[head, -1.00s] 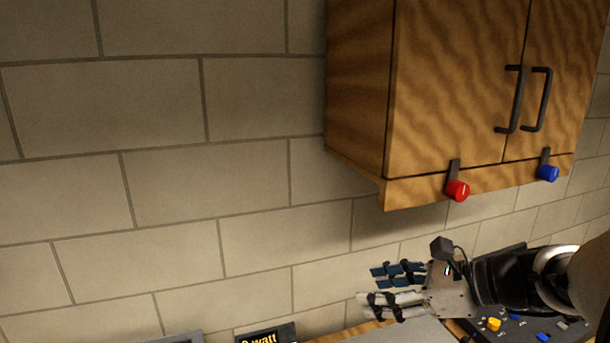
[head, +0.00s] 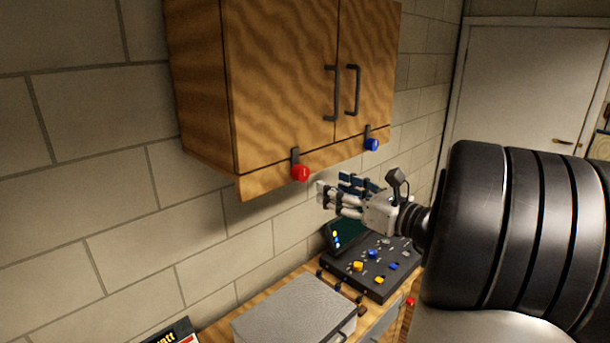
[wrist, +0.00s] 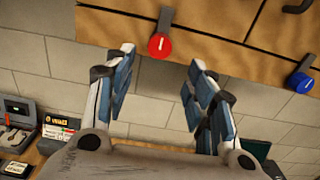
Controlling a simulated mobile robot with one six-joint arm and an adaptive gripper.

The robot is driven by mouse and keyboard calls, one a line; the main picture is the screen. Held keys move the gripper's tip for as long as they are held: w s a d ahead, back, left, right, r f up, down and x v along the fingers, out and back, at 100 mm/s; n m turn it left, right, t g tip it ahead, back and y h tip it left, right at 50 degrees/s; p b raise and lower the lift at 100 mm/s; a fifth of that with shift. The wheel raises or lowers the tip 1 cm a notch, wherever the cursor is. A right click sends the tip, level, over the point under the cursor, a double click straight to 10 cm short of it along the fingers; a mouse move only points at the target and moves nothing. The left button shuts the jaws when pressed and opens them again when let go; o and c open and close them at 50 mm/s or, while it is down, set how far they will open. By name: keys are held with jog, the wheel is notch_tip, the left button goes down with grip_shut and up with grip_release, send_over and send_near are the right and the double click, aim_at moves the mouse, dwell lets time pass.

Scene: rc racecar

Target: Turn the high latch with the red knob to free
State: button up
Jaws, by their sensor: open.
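The high latch with the red knob (head: 301,173) is at the lower edge of the wooden wall cabinet (head: 285,80). Its dark bar (head: 295,156) stands upright above the knob, across the seam of the left door. In the wrist view the red knob (wrist: 159,44) is ahead of and between my fingers, a little above the tips. My gripper (head: 328,195) is open and empty, just right of and below the red knob in the head view, and apart from it. In the wrist view my gripper (wrist: 158,70) shows both fingers spread.
A second latch with a blue knob (head: 372,144) is to the right on the same cabinet. Two dark handles (head: 331,93) are on the doors. Below are a grey box (head: 295,312) and a dark panel with coloured knobs (head: 372,266) on the counter. The wall at left is bare.

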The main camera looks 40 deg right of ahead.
aim_at(304, 176)
jog(key=w, duration=0.6)
jog(key=w+p, duration=0.1)
jog(key=w, duration=0.3)
jog(key=shift+a, duration=0.4)
jog(key=c, duration=1.1)
jog(key=shift+o, duration=0.2)
